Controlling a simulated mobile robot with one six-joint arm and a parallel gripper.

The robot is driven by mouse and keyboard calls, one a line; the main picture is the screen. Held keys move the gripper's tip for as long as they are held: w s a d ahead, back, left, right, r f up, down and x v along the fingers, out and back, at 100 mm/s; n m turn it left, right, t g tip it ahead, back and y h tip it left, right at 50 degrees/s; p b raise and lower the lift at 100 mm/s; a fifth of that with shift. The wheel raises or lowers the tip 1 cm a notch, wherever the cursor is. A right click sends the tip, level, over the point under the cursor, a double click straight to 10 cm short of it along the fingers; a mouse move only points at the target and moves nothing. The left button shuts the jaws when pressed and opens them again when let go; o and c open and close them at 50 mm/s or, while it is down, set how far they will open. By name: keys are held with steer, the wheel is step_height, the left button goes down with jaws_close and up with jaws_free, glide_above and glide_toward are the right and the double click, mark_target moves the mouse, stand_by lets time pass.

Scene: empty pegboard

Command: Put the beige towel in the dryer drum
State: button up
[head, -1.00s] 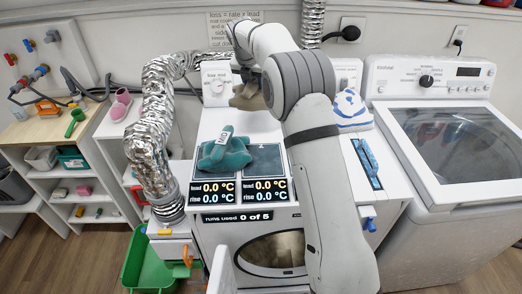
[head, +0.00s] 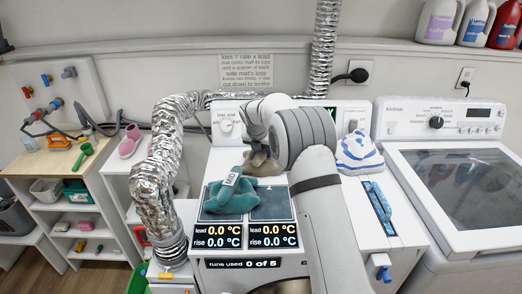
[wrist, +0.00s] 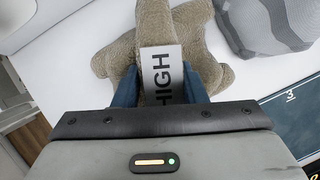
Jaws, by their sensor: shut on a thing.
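The beige towel (head: 262,166) is on the white dryer top behind the two dark panels, partly hidden by my arm. In the wrist view the beige towel (wrist: 120,55) is bunched between the blue fingers of my gripper (wrist: 160,88), which is shut on it. I cannot tell if the towel is lifted clear of the surface. The dryer (head: 225,275) stands below; its front opening is almost wholly out of the head view, so the drum cannot be seen.
A teal towel (head: 229,197) with a tag lies on the left panel. A white-and-blue cloth (head: 358,152) sits right of my arm. A silver duct (head: 153,190) runs along the left. A washer (head: 465,190) stands at right, shelves (head: 75,190) at left.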

steer(key=o, duration=1.3)
steer(key=shift+c, duration=0.2)
